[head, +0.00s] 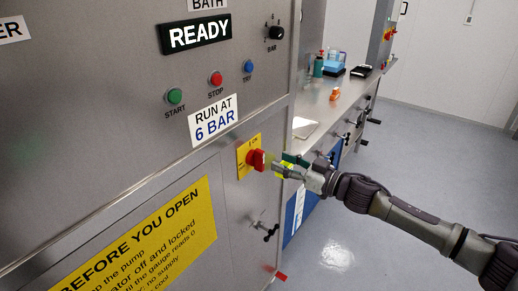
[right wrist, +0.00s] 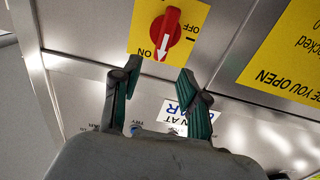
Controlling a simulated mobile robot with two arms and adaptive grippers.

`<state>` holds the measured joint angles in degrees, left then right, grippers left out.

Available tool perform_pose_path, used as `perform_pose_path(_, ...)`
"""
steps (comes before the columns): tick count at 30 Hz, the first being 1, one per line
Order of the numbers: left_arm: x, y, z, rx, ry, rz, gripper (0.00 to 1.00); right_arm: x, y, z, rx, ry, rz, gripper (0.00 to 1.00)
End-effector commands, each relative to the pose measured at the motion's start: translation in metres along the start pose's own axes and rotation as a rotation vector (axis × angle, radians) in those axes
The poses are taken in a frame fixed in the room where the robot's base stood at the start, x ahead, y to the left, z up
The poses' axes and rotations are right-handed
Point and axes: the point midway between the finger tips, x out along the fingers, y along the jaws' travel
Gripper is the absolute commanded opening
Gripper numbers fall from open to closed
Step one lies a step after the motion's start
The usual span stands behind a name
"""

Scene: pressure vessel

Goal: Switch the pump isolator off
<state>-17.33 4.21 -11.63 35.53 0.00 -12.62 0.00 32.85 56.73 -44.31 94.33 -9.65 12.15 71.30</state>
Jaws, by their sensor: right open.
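The pump isolator is a red rotary knob (head: 257,160) on a yellow plate (head: 243,169) on the steel panel front. In the right wrist view, which is upside down, the red knob (right wrist: 168,28) has a white mark pointing at ON, with OFF to its side. My right gripper (head: 284,169) is just right of the knob in the head view. In the right wrist view my right gripper (right wrist: 157,82) has its two green-padded fingers spread, with nothing between them; the knob lies beyond the tips, not gripped. My left gripper is not in view.
A black T-handle (head: 267,230) projects below the isolator. A steel bench (head: 310,105) with small items stands to the right. Floor is clear at lower right.

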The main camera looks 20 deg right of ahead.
Motion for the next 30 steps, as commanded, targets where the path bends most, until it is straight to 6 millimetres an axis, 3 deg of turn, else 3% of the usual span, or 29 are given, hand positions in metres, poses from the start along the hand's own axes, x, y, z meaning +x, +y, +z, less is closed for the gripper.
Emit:
perform_pose_path(6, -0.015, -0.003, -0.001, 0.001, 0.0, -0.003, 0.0, 0.046, 0.0, -0.003, 0.002, 0.003, 0.0, 0.44)
perform_pose_path(12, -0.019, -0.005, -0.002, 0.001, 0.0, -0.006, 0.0, 0.071, 0.0, -0.001, 0.002, 0.002, 0.001, 0.44)
perform_pose_path(24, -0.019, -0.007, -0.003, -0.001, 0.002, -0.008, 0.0, 0.078, 0.0, 0.001, 0.0, 0.0, 0.001, 0.44)
perform_pose_path(30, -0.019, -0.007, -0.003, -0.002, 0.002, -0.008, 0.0, 0.078, 0.001, 0.001, 0.001, 0.0, 0.001, 0.12)
